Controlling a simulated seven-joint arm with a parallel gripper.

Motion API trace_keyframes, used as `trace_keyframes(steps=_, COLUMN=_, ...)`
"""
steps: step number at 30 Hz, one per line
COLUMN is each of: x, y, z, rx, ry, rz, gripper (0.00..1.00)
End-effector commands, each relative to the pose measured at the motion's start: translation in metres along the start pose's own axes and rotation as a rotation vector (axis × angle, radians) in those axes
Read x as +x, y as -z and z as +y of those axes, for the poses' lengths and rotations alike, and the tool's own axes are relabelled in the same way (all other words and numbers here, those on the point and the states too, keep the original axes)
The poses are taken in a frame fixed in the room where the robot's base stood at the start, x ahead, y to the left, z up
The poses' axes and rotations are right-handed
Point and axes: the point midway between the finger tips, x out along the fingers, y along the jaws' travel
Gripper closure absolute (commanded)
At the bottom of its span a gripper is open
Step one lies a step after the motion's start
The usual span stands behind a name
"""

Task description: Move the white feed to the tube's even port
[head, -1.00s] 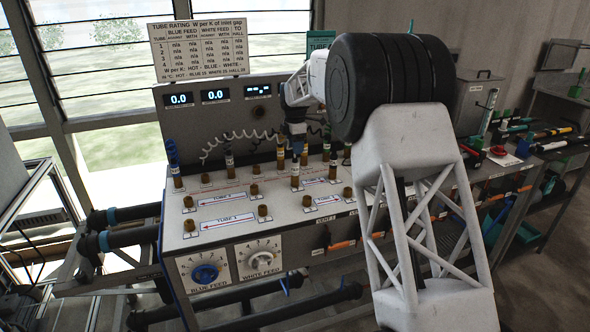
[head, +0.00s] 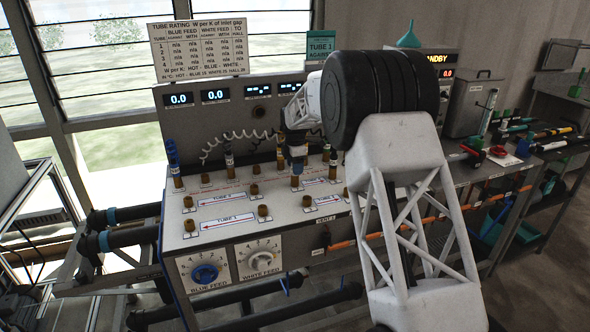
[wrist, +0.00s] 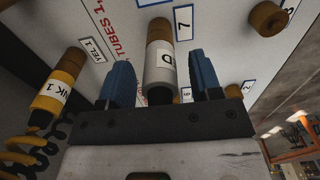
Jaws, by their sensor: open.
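The white feed plug (wrist: 158,70), a pale sleeve with a label ending "ED", sits on a brown port beside the number 7 in the wrist view. My gripper (wrist: 161,66) is open, with one blue finger on each side of the plug and gaps visible. In the head view my gripper (head: 296,160) is low over the panel, hiding most of the plug. The tube 1 strip (head: 228,222), with a red arrow, lies at the front left between bare brown ports (head: 190,226) and (head: 263,210). Their numbers are too small to read.
A yellow plug (wrist: 57,85) marked "NK 1" with a coiled lead stands left of my gripper. Other upright plugs (head: 229,160) stand along the panel's back. A green sign (head: 320,45) reads "TUBE 1 AGAINST". Blue and white feed knobs (head: 261,259) are on the front.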

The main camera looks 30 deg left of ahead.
Motion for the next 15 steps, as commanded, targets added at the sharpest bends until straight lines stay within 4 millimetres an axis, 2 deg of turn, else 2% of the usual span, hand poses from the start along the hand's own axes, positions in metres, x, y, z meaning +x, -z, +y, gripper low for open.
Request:
trace_keyframes(steps=6, x=0.0087, y=0.0000, z=0.0000, rx=0.000, ry=0.000, rz=0.000, gripper=0.42)
trace_keyframes(steps=15, x=0.0105, y=0.0000, z=0.0000, rx=0.000, ry=0.000, rz=0.000, gripper=0.42)
